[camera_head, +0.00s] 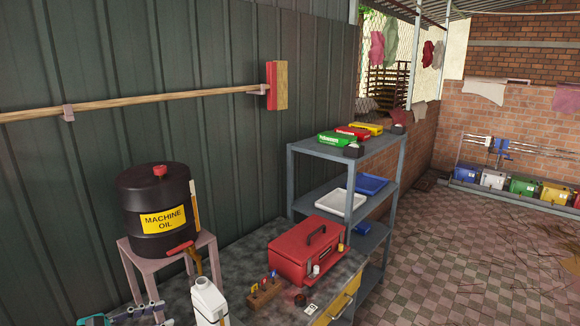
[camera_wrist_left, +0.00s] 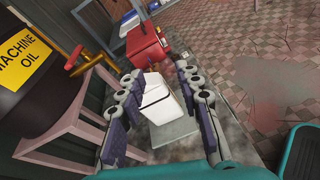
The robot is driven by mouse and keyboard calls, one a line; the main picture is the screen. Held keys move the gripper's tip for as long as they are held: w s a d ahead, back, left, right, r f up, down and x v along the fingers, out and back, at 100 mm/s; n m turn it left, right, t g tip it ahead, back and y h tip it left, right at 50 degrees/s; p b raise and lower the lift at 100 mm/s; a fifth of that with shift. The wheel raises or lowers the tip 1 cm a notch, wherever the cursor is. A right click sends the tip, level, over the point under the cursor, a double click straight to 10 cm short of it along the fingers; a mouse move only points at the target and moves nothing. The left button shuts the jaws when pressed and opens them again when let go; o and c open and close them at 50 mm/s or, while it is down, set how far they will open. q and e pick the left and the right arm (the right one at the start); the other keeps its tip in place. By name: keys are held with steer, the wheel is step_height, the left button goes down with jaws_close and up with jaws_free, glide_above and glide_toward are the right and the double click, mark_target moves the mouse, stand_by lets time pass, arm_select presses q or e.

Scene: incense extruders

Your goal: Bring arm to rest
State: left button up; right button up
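My left gripper (camera_head: 160,312) shows at the bottom left edge of the head view, low beside the pink stand. In the left wrist view the two finger pads of my left gripper (camera_wrist_left: 160,72) are spread wide apart. A white jug (camera_wrist_left: 157,97) appears in the gap beyond the fingers, with space on both sides; no contact shows. In the head view the white jug (camera_head: 208,302) stands upright at the front of the dark workbench, right of the gripper.
A black machine oil drum (camera_head: 155,212) with a tap rests on a pink stand (camera_head: 208,243). The workbench holds a red toolbox (camera_head: 307,250) and a wooden block with small tools (camera_head: 264,292). A grey shelf (camera_head: 345,160) stands behind. Open tiled floor (camera_head: 450,270) lies right.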

arm_select(q)
steer(key=s+d+f+m+g+y+b, duration=0.4)
steer(key=s+d+f+m, duration=0.3)
steer(key=d+f+m, duration=0.4)
steer(key=s+d+f+m+y+b, duration=0.1)
steer(key=s+f+m+y, duration=0.3)
steer(key=m, duration=0.9)
steer(key=s+y, duration=0.2)
steer(key=s, duration=0.1)
steer(key=shift+d+f+b, duration=0.25)
steer(key=shift+d+b, duration=0.05)
steer(key=shift+b, duration=0.05)
stand_by(0.7)
